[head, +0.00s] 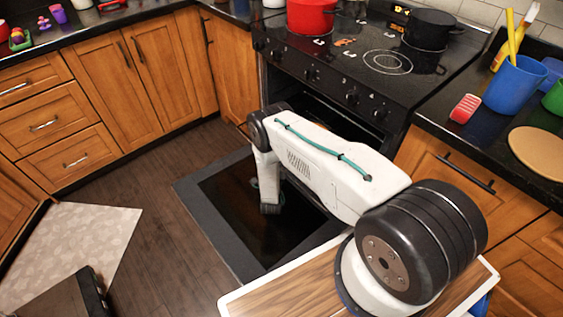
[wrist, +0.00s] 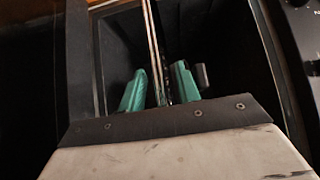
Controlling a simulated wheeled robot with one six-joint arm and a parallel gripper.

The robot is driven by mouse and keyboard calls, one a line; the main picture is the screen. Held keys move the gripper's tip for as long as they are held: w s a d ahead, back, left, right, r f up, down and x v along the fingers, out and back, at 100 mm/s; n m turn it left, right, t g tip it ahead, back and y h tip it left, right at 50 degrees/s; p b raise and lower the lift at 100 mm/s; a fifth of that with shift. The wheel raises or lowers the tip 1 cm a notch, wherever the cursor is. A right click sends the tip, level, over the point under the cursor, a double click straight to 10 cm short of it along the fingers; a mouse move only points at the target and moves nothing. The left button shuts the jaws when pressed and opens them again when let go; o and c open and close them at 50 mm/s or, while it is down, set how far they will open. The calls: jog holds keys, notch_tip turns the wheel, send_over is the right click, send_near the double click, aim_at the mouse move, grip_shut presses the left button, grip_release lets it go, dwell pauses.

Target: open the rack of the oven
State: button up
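The oven (head: 345,90) stands at the back right, and its door (head: 225,195) is folded down flat in the head view. My arm reaches over the door to the oven's front, and its wrist hides much of the opening. In the wrist view my gripper (wrist: 158,88) shows two green fingers, apart from each other. The rack (wrist: 153,35) shows edge-on as thin pale bars running between the fingers. Gaps seem to show on both sides of it, so the fingers are around it rather than clamped on it. Most of the rack is hidden in the dark cavity.
A red pot (head: 311,15) and a black pot (head: 430,28) stand on the stovetop. The right counter holds a blue cup (head: 513,85) and a round board (head: 537,150). Wooden cabinets (head: 150,80) line the left. The floor left of the door is clear, with a pale mat (head: 75,245).

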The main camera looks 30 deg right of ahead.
jog(key=shift+s+d, duration=0.1)
jog(key=shift+s, duration=0.05)
jog(key=v, duration=0.7)
jog(key=shift+s+a, duration=0.25)
jog(key=shift+s, duration=0.05)
